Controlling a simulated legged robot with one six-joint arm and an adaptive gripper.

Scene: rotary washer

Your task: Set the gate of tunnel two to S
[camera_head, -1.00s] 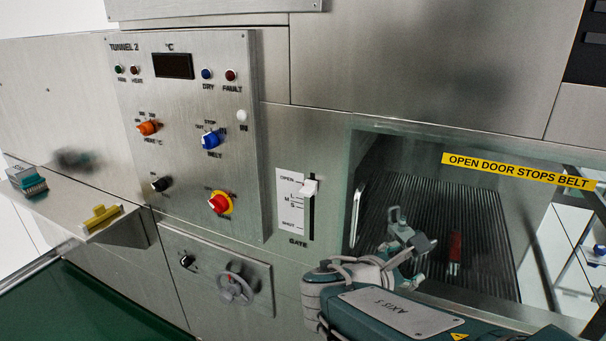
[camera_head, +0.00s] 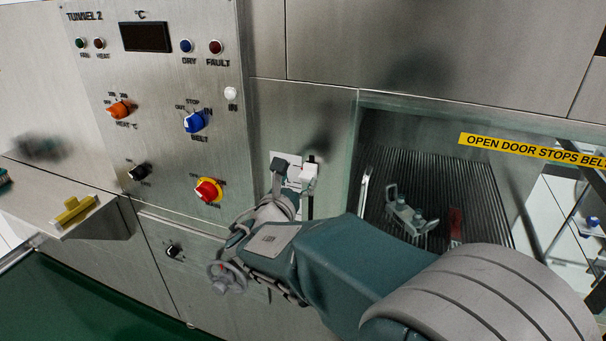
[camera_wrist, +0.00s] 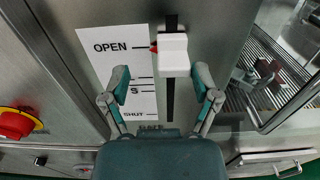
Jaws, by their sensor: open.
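The gate slider has a white knob (camera_wrist: 173,56) with a small red pointer on its left side, level with the OPEN mark. It sits near the top of a dark vertical slot. The white scale plate (camera_wrist: 122,60) reads OPEN at the top, S lower down and SHUT at the bottom; other marks are partly hidden by a finger. My gripper (camera_wrist: 162,77) is open, its fingertips on either side and slightly below the knob, with no clear contact. In the head view the knob (camera_head: 309,172) shows beside my gripper (camera_head: 294,168), which covers much of the scale.
The tunnel 2 panel, with a blue belt knob (camera_head: 195,122) and a red-yellow knob (camera_head: 208,190), is left of the slider. A handwheel (camera_head: 226,278) is below. The glass door with a yellow label (camera_head: 530,150) is to the right.

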